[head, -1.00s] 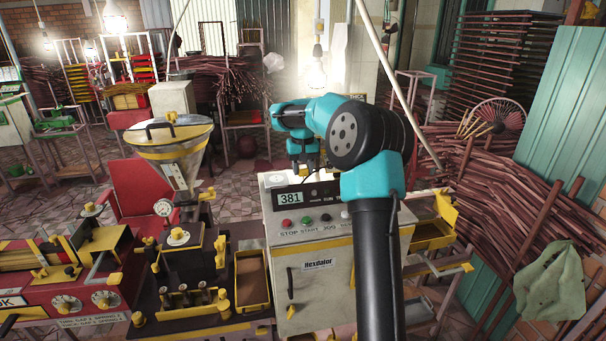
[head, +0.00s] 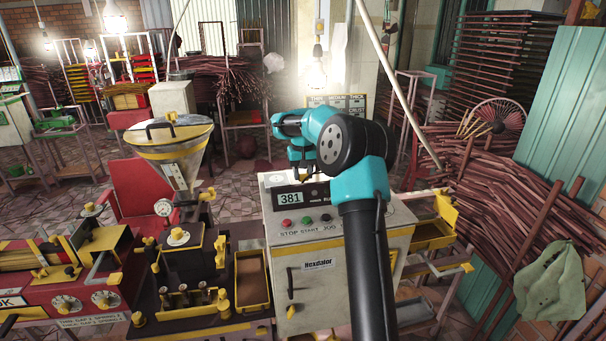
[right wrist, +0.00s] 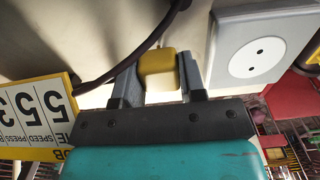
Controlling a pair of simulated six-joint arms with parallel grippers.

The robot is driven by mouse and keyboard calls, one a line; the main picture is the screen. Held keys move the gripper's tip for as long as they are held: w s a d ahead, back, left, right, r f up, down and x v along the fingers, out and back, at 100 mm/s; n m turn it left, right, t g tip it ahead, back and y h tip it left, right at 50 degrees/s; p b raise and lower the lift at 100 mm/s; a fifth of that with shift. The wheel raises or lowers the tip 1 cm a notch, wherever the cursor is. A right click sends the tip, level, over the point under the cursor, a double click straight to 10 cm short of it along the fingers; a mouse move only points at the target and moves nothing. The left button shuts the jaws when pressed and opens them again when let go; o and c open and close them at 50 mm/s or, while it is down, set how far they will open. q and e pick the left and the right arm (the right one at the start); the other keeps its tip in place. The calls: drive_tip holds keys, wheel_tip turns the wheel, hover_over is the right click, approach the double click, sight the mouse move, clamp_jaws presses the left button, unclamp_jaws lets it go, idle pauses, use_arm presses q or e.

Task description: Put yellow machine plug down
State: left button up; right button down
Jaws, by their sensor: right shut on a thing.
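The yellow plug (right wrist: 158,69) is between the fingers of my right gripper (right wrist: 160,78) in the right wrist view, and the gripper is shut on it. A dark cable (right wrist: 133,58) runs close beside the plug. In the head view, my right gripper (head: 303,170) points down over the top of the Hexdator machine (head: 322,265). Whether the plug touches the surface below cannot be told. My left gripper is not in view.
The machine's front has a 381 display (head: 291,198) and several buttons. A yellow number card (right wrist: 40,115) is at the left of the right wrist view. A metal hopper (head: 172,145) stands to the left, and bundles of incense sticks (head: 500,200) lie to the right.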

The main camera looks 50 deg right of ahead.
sight(302, 172)
drive_tip(key=shift+f, duration=0.6)
drive_tip(key=c, duration=0.7)
unclamp_jaws()
wheel_tip(302, 172, up, 13)
idle(0.3)
idle(0.6)
